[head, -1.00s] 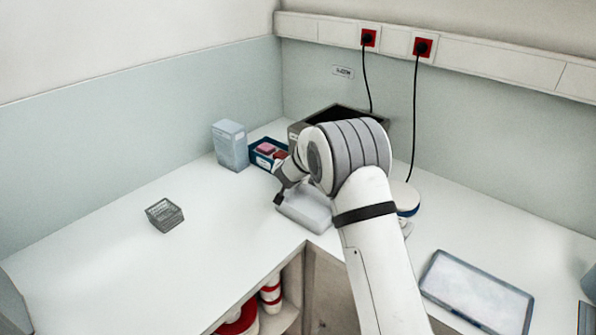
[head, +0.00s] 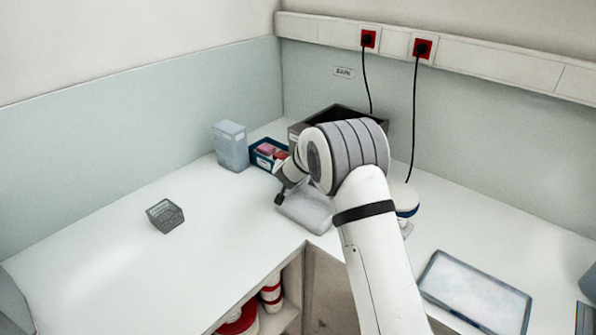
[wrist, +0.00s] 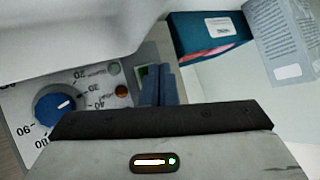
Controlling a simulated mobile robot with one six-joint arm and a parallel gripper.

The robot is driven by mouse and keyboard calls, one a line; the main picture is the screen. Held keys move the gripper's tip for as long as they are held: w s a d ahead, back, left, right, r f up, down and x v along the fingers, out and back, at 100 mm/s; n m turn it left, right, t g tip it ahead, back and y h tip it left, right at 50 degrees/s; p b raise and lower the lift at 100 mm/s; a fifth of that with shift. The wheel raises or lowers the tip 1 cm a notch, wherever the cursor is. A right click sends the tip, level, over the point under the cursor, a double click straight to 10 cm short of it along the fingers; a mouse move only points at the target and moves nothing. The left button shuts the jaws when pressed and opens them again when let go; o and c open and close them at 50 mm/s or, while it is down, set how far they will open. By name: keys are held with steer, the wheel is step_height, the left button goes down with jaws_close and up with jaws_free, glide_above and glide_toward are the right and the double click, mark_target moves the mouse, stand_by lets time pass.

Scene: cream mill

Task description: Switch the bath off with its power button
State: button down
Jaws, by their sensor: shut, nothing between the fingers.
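The bath (head: 297,131) is a grey box with a dark open top at the back of the counter, partly hidden behind my arm in the head view. Its front panel shows in the wrist view, with a blue dial (wrist: 57,106), two small round lamps and a green switch (wrist: 145,76) that looks like the power button. My gripper (wrist: 159,72) is shut and empty. Its fingertips are right beside the green switch and cover part of it; I cannot tell whether they touch it. In the head view my arm hides the panel and the fingertips.
A blue box with pink items (head: 266,156) and a pale grey-blue carton (head: 230,146) stand left of the bath. A tray (head: 475,292) lies at right. Two black cables hang from red sockets. The left counter is mostly clear.

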steer(key=s+a+p, duration=0.1)
steer(key=s+a, duration=0.2)
steer(key=s, duration=0.1)
steer(key=shift+s+a+r, duration=0.35)
steer(key=shift+s+r, duration=0.05)
steer(key=shift+r, duration=0.05)
stand_by(0.3)
steer(key=s+d+r+n+g+y, duration=0.1)
steer(key=s+d+r+n, duration=0.1)
steer(key=s+d+r, duration=0.45)
steer(key=s+d+r+n+g+y, duration=0.1)
steer(key=s+d+r+g+y, duration=0.15)
steer(key=s+r, duration=0.65)
steer(key=s+d+g+h, duration=0.1)
steer(key=s+d, duration=0.4)
steer(key=s, duration=0.4)
steer(key=s+d+g+h, duration=0.1)
steer(key=s+d, duration=0.4)
steer(key=s, duration=0.5)
steer(key=s+d+g+h, duration=0.2)
steer(key=s+d, duration=0.3)
steer(key=s, duration=0.5)
steer(key=shift+s, duration=0.15)
